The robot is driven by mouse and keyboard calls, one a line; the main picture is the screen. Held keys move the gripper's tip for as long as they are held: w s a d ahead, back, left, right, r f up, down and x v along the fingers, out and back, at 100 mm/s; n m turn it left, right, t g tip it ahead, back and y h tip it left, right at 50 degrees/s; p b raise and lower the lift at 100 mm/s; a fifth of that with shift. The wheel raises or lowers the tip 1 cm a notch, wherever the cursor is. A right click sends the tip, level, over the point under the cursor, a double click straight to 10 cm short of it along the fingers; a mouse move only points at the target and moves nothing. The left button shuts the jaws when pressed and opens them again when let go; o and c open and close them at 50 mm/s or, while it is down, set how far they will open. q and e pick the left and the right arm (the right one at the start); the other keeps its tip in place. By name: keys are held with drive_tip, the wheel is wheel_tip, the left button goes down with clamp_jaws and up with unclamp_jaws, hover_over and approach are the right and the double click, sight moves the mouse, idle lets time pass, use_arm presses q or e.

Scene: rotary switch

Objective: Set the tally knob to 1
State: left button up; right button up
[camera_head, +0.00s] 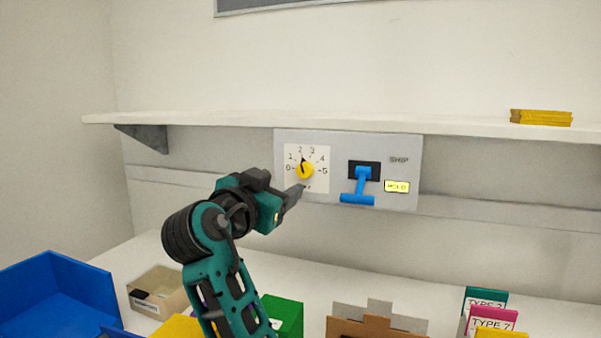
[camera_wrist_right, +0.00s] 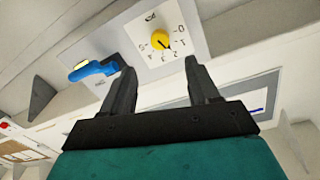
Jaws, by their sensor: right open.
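The yellow tally knob (camera_head: 304,170) sits on a white dial plate (camera_head: 322,155) numbered 0 to 5, on a grey wall panel. Its black pointer mark points up and slightly left, close to the 2. In the right wrist view the knob (camera_wrist_right: 159,41) shows beyond and between the two fingertips. My right gripper (camera_head: 296,192) is just below and in front of the knob in the head view. It is open and empty in the right wrist view (camera_wrist_right: 160,68), apart from the knob. My left gripper is not in view.
A blue lever (camera_head: 360,186) sits right of the dial, beside a lit HOLD label (camera_head: 397,186). A white shelf (camera_head: 220,120) runs above the panel. Below are a blue bin (camera_head: 60,295), a beige box (camera_head: 158,292), a green box (camera_head: 285,314) and label cards (camera_head: 490,318).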

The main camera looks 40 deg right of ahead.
sight(303, 172)
drive_tip(key=x, duration=1)
drive_tip(key=shift+p, duration=0.35)
drive_tip(key=c, duration=1)
